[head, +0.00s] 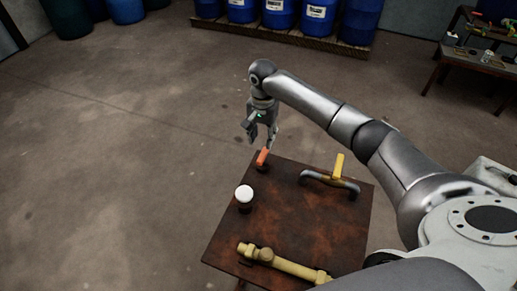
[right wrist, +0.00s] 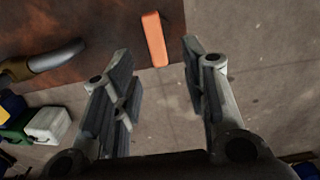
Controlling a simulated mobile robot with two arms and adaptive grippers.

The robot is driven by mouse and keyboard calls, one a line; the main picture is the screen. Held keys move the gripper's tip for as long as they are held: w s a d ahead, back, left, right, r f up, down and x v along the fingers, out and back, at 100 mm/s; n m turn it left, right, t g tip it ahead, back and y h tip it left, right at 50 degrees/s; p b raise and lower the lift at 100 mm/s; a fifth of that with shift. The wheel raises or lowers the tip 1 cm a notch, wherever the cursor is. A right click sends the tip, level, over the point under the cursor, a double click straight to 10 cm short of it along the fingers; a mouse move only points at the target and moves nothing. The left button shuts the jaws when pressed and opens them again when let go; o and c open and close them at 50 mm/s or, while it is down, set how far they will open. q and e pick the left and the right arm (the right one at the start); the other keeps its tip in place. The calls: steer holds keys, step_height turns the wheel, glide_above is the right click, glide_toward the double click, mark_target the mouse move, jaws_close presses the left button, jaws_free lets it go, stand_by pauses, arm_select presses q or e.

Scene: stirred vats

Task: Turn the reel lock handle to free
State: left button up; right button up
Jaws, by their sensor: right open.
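An orange handle (head: 262,157) stands at the far left corner of a rusty brown table. It looks like the reel lock handle, though no label shows. My right gripper (head: 263,134) is just above and beyond it, pointing down. In the right wrist view the orange handle (right wrist: 154,38) lies lengthwise, ahead of the gap between the fingers of my right gripper (right wrist: 158,55). The fingers are open, with nothing between them, and appear apart from the handle. The handle's base is hard to make out. My left gripper is out of view.
The rusty table (head: 295,215) also carries a white-topped knob (head: 244,193), a grey bent pipe (head: 315,177) with a yellow lever (head: 339,165), and a yellow pipe fitting (head: 295,267). Blue drums (head: 280,12) stand on a pallet behind. The floor to the left is clear.

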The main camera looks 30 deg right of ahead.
mark_target(263, 154)
steer(key=f, duration=0.3)
steer(key=s+f+p, duration=0.1)
steer(key=f, duration=0.2)
steer(key=shift+w+f, duration=0.2)
steer(key=shift+f, duration=1.35)
steer(key=shift+c, duration=1.3)
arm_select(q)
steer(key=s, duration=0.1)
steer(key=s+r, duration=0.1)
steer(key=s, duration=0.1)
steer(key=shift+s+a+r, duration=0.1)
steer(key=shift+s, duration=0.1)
arm_select(e)
jaws_close()
